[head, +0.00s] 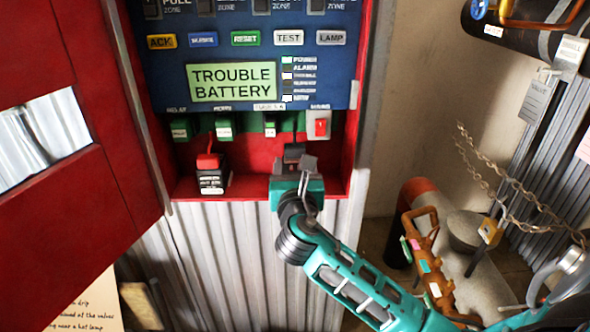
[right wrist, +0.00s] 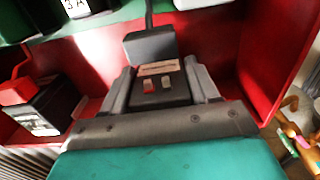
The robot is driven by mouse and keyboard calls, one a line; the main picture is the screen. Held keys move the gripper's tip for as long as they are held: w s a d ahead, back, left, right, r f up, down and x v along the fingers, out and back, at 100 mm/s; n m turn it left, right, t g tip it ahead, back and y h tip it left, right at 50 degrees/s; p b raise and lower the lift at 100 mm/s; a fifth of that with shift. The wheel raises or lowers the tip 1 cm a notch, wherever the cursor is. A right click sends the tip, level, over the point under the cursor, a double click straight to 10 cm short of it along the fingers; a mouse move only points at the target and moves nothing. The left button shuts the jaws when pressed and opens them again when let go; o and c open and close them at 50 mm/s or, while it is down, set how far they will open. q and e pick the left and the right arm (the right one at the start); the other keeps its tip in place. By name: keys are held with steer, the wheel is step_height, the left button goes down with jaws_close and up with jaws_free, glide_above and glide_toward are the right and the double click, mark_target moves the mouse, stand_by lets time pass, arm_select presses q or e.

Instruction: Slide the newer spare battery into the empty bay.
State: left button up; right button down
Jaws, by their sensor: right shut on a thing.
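My right gripper (head: 297,168) reaches into the red cabinet at the right part of its lower shelf. In the right wrist view its two grey fingers (right wrist: 160,90) are shut on a black battery (right wrist: 160,98) with a red and a grey terminal and a tan label too small to read. A dark grey connector (right wrist: 150,45) on a cable hangs just behind and above these terminals. Whether it touches them I cannot tell. Another black battery (head: 211,183) with a white label stands at the left of the shelf, a red connector (head: 208,161) at its top. My left gripper is not in view.
The blue panel (head: 258,48) above has a display reading "TROUBLE BATTERY" (head: 231,81). A red switch (head: 320,127) sits above right of my gripper. The cabinet's right wall (right wrist: 290,60) is close by. The red door (head: 70,200) stands open at left. A chain and pipes are at right.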

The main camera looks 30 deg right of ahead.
steer(key=shift+x, duration=1.2)
steer(key=shift+c, duration=2.4)
jaws_free()
steer(key=shift+s+r, duration=0.1)
steer(key=shift+r, duration=0.05)
steer(key=shift+o, duration=1.4)
steer(key=shift+f, duration=0.3)
steer(key=v, duration=1.3)
steer(key=shift+r, duration=0.15)
steer(key=s+a+f+m+g+y, duration=0.1)
steer(key=s+a+f+m+y, duration=0.2)
steer(key=f+m, duration=0.5)
steer(key=s+a+f+m+g+y, duration=0.2)
steer(key=s+a+f+m+y, duration=0.1)
steer(key=f+m, duration=0.6)
steer(key=s+a+f+m+g+y, duration=0.1)
steer(key=s+a+f+m+y, duration=0.2)
steer(key=f+m, duration=0.6)
steer(key=s+m+y, duration=0.1)
steer(key=s+y, duration=0.1)
steer(key=shift+s+g, duration=0.25)
steer(key=shift+g, duration=0.05)
